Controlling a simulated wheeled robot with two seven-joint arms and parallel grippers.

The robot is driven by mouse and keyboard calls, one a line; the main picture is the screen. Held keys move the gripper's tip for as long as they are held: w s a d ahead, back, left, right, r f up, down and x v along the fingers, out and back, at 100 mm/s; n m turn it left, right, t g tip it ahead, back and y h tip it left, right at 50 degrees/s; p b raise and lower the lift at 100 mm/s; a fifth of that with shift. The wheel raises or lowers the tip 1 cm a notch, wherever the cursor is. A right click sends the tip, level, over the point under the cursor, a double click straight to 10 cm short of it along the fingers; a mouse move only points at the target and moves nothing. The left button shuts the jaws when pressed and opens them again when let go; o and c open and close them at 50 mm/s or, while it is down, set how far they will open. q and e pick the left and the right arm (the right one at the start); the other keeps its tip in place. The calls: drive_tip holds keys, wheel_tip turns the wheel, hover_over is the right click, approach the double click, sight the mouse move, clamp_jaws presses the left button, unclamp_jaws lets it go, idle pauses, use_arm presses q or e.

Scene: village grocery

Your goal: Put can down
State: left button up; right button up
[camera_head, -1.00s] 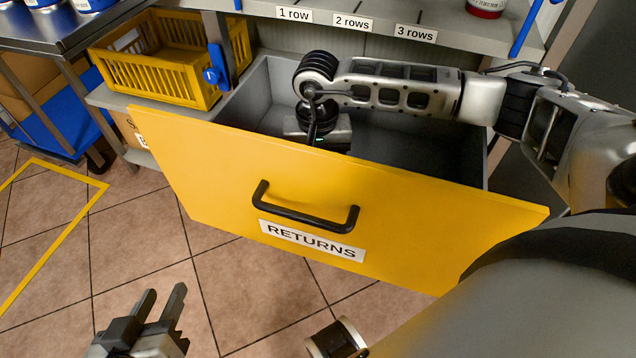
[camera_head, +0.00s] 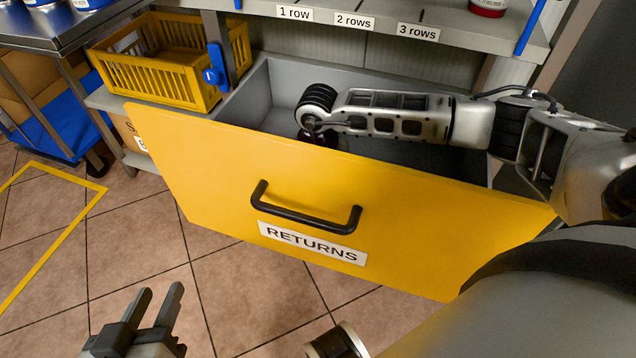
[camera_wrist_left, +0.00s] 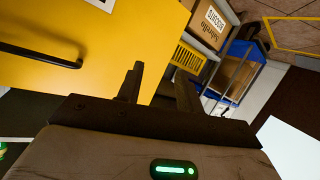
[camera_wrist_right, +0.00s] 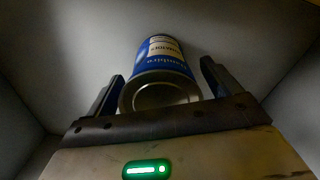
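The can is blue with white lettering and a bare metal end. It (camera_wrist_right: 165,75) shows in the right wrist view between the fingers of my right gripper (camera_wrist_right: 162,72), metal end toward the camera. The fingers are spread wide, with narrow gaps beside the can, so the gripper looks open around it.
The drawer is pulled out, with grey inner walls and a black handle (camera_head: 305,212). A yellow crate (camera_head: 165,72) stands left of it. A shelf with row labels (camera_head: 353,21) lies behind. A metal table (camera_head: 65,35) with cans is at the upper left. Tiled floor is free at lower left.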

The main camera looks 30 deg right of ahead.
drive_tip(key=shift+r+p, duration=0.3)
wheel_tip(320, 180, up, 11)
drive_tip(key=p, duration=0.2)
drive_tip(key=shift+f+p, duration=0.2)
drive_tip(key=shift+p, duration=0.1)
use_arm(q)
drive_tip(key=shift+a+f+g+y, duration=0.25)
drive_tip(key=shift+f+g, duration=0.1)
drive_tip(key=shift+f, duration=0.2)
drive_tip(key=shift+a+f+g+y, duration=0.25)
drive_tip(key=shift+f+g, duration=0.1)
drive_tip(key=shift+f, duration=0.2)
use_arm(e)
drive_tip(key=shift+r, duration=0.65)
